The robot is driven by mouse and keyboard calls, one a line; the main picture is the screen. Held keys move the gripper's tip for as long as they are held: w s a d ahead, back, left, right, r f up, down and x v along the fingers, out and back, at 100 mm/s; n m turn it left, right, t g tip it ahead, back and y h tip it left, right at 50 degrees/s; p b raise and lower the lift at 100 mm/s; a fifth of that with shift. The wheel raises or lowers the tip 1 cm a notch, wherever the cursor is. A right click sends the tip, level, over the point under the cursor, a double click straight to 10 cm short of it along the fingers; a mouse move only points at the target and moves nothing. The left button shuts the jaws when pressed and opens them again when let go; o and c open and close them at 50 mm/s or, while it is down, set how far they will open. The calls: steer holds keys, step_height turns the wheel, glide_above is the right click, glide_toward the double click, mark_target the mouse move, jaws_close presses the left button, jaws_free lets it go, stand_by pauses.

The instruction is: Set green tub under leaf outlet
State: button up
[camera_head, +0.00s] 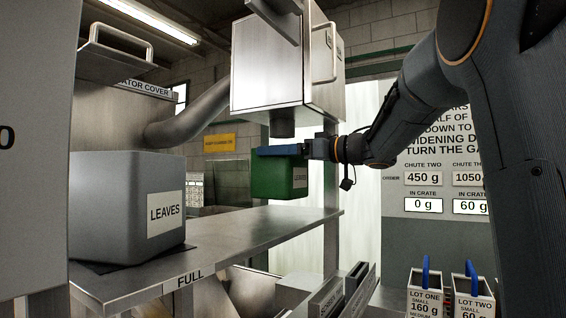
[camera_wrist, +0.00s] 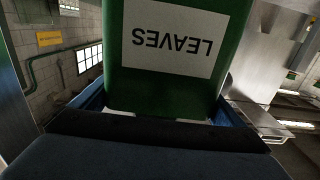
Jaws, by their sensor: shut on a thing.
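My gripper (camera_head: 280,150) is shut on the green tub (camera_head: 277,178), with its blue fingers at the tub's rim. The tub hangs upright in the air, its bottom close to the level of the metal shelf's far end; I cannot tell whether it touches. A short dark outlet (camera_head: 283,127) under a steel box (camera_head: 283,75) is just above the tub in the head view. How well they line up in depth is unclear. In the wrist view the green tub (camera_wrist: 118,75) fills the top middle, its LEAVES label (camera_wrist: 172,40) upside down.
A grey LEAVES tub (camera_head: 110,220) stands on the near left of the metal shelf (camera_head: 235,235), by the word FULL. A slanting pipe (camera_head: 190,115) runs behind. Lot boxes (camera_head: 424,300) stand at lower right. The shelf's middle is clear.

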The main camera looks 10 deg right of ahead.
mark_target(283, 165)
steer(key=shift+f+p, duration=0.65)
steer(key=shift+f, duration=1.2)
steer(key=o, duration=1.3)
steer(key=shift+o, duration=0.2)
steer(key=shift+s+d, duration=0.1)
steer(key=b+v, duration=0.3)
steer(key=v, duration=0.8)
steer(key=shift+s+d+b, duration=0.25)
steer(key=shift+b, duration=0.05)
